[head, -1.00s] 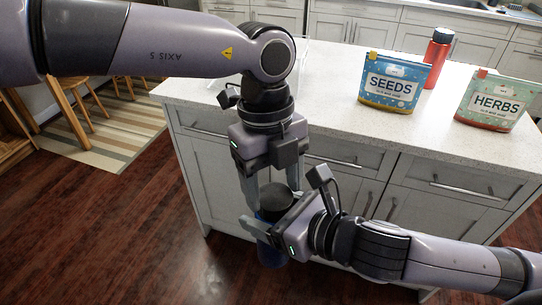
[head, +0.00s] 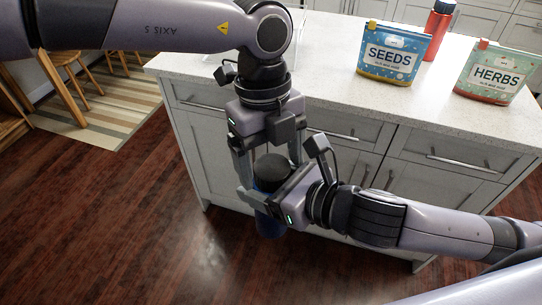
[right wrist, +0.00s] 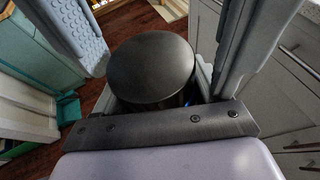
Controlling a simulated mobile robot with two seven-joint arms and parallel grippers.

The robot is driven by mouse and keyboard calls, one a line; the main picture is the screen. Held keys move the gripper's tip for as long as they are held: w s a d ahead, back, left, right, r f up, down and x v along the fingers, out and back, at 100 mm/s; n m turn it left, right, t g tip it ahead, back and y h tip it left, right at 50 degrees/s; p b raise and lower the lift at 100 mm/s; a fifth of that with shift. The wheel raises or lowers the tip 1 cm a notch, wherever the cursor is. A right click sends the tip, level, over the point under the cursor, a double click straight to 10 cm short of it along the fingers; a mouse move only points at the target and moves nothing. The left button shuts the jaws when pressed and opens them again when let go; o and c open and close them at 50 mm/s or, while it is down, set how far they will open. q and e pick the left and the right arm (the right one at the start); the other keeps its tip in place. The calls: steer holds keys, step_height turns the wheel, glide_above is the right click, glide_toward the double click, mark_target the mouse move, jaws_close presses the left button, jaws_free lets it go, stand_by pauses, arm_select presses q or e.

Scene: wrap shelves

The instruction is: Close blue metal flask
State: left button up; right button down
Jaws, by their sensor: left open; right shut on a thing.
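The blue metal flask (head: 270,224) is upright in front of the counter, off the floor. My right gripper (head: 262,203) is shut around its upper body from the right. A dark round cap (head: 271,166) is at the top of the flask; in the right wrist view the cap (right wrist: 152,62) fills the middle, seen from above. Whether it is fully seated cannot be told. My left gripper (head: 268,172) points down from above, open, its fingers on either side of the cap. The left fingers seem apart from the cap.
A white speckled counter (head: 310,85) stands behind the grippers, over grey drawers. On it are a blue SEEDS bag (head: 390,54), a HERBS bag (head: 496,74) and a red bottle (head: 437,30). The wooden floor (head: 110,220) at left is clear.

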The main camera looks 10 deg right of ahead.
arm_select(q)
steer(key=shift+r, duration=0.1)
steer(key=shift+r, duration=2.15)
steer(key=shift+c, duration=1)
step_height(320, 180, up, 8)
steer(key=m+t, duration=0.1)
steer(key=shift+t+y, duration=0.3)
steer(key=shift+f, duration=0.15)
step_height(320, 180, down, 12)
steer(key=shift+r, duration=0.1)
